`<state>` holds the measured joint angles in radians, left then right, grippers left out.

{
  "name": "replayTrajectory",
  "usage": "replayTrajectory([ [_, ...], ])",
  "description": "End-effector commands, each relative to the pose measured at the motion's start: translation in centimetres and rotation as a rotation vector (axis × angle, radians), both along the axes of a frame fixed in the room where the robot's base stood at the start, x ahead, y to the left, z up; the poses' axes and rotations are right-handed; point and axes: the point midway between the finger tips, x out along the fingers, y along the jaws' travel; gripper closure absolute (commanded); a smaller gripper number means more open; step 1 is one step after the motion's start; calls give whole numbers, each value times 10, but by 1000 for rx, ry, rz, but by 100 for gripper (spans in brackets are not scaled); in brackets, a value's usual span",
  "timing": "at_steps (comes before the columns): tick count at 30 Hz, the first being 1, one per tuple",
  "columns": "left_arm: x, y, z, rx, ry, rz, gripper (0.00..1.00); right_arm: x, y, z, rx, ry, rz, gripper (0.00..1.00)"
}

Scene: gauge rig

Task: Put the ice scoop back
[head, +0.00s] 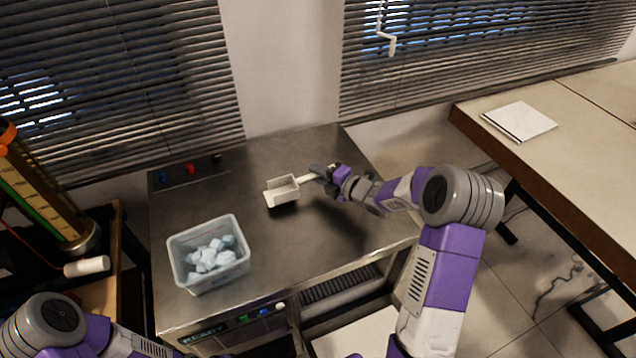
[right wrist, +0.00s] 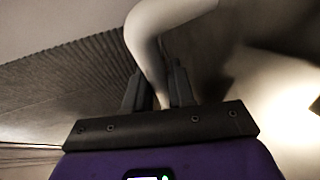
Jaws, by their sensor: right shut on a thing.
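The ice scoop (head: 283,190) is white with a boxy bowl and a straight handle. My right gripper (head: 318,173) is shut on its handle and holds it above the metal counter, with the bowl pointing left. In the right wrist view the pale handle (right wrist: 150,45) passes between the two dark fingers (right wrist: 157,90). A clear bin (head: 208,282) with several pale blue ice cubes (head: 212,255) stands on the counter, left of and nearer than the scoop. My left arm shows at the lower left, but its gripper is out of view.
The metal counter (head: 325,240) has clear room around the bin. Small red and blue knobs (head: 191,169) sit at its back left. A table (head: 590,120) with a white notebook (head: 519,121) is at the right.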

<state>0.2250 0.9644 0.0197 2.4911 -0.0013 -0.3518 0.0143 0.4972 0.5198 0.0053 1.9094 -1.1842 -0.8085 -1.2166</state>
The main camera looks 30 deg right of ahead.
Motion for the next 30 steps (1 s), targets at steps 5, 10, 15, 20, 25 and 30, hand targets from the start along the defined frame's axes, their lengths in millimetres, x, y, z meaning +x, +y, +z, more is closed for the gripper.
replayTrajectory([
  [5, 0, 0, -8, 0, 0, 0, 100, 0, 0, -28, 2, 3, 0, 100],
  [10, 0, 0, -8, 0, -1, 0, 100, 0, 0, -29, 0, 0, 0, 100],
  [15, 0, 0, -10, 0, -1, 0, 100, 0, 0, -31, 0, 0, 0, 100],
  [20, 0, 0, -11, 0, -1, 0, 100, 0, 0, -32, 0, 1, 0, 63],
  [25, 0, 0, -11, 0, -1, 0, 100, 0, 0, -31, 0, 1, 0, 51],
  [30, 0, 0, -11, 0, -1, 0, 100, 0, 0, -31, 1, 1, 0, 51],
])
